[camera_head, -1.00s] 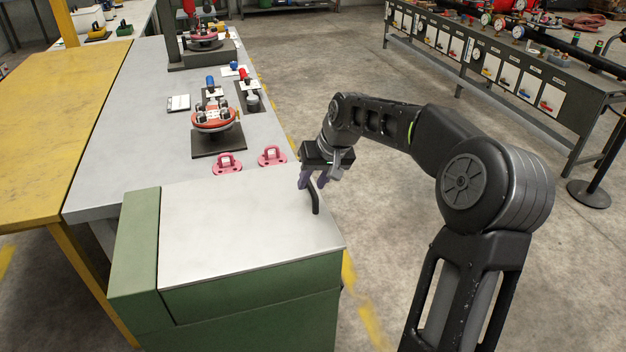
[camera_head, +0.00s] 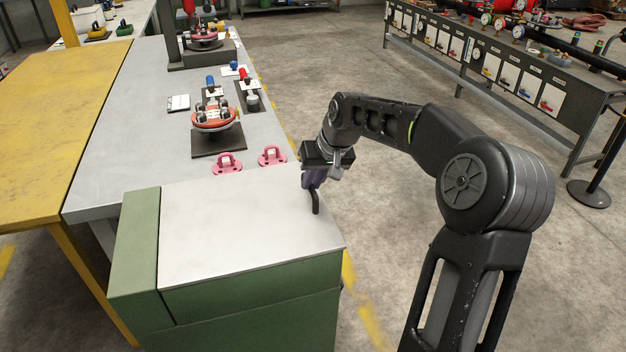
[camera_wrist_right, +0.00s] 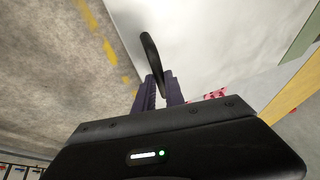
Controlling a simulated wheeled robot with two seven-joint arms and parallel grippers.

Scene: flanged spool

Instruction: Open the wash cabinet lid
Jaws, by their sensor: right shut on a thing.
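The wash cabinet is a green box with a flat, light grey lid (camera_head: 240,225) lying closed on its top. A dark bar handle (camera_head: 316,203) stands at the lid's right edge; it also shows in the right wrist view (camera_wrist_right: 151,52). My right gripper (camera_head: 313,181) is at the far end of this handle, with its purple fingers closed around it. In the right wrist view the two fingers (camera_wrist_right: 160,88) lie on either side of the handle's near end. My left gripper is in neither view.
Behind the cabinet is a grey bench (camera_head: 120,140) with two pink brackets (camera_head: 227,163) and a red flanged part (camera_head: 214,118) on a dark plate. A yellow table (camera_head: 60,120) stands at the left. The floor right of the cabinet is open.

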